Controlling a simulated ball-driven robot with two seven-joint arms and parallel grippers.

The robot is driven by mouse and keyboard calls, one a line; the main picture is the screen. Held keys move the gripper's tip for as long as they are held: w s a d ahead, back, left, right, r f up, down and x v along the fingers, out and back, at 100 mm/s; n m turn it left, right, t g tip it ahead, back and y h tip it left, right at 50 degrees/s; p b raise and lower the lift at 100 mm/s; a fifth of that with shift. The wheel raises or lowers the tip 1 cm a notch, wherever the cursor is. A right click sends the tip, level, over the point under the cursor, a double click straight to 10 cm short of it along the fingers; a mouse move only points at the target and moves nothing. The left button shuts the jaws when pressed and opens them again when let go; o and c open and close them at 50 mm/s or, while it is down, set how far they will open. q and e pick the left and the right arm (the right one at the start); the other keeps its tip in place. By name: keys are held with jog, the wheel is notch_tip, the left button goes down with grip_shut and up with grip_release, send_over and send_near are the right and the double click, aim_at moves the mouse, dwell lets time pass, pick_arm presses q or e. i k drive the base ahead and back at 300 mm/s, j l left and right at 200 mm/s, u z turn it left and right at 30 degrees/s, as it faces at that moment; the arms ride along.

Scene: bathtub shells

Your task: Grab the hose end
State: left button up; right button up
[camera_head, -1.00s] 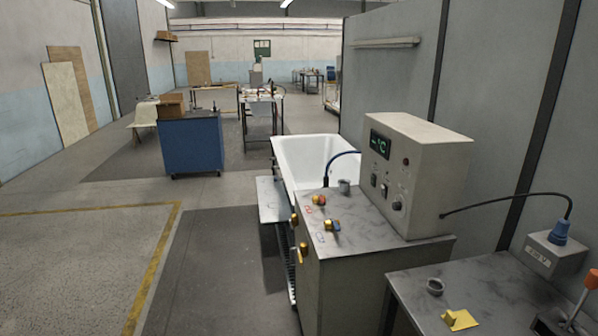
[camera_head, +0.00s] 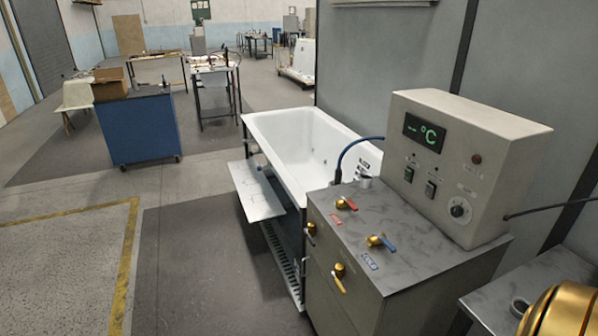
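A dark blue hose (camera_head: 346,152) arches up beside the white bathtub (camera_head: 297,128), at the back left of the grey-topped control cabinet (camera_head: 395,240). Its lower end goes down near a small grey cup-like fitting (camera_head: 365,181) on the cabinet top. Whether this is the free end of the hose I cannot tell. Neither of my grippers shows. A gold rounded part at the lower right corner seems to be part of my arm.
A beige control box (camera_head: 465,160) with a green display stands on the cabinet. Red and blue valve handles (camera_head: 380,242) stick up in front of it. A side shelf (camera_head: 255,190) juts out left of the tub. The floor on the left (camera_head: 200,260) is clear.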

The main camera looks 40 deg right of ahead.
aim_at(338, 171)
jog(key=i+z, duration=0.15)
jog(key=i, duration=0.4)
jog(key=i+j+z, duration=0.15)
jog(key=i, duration=0.4)
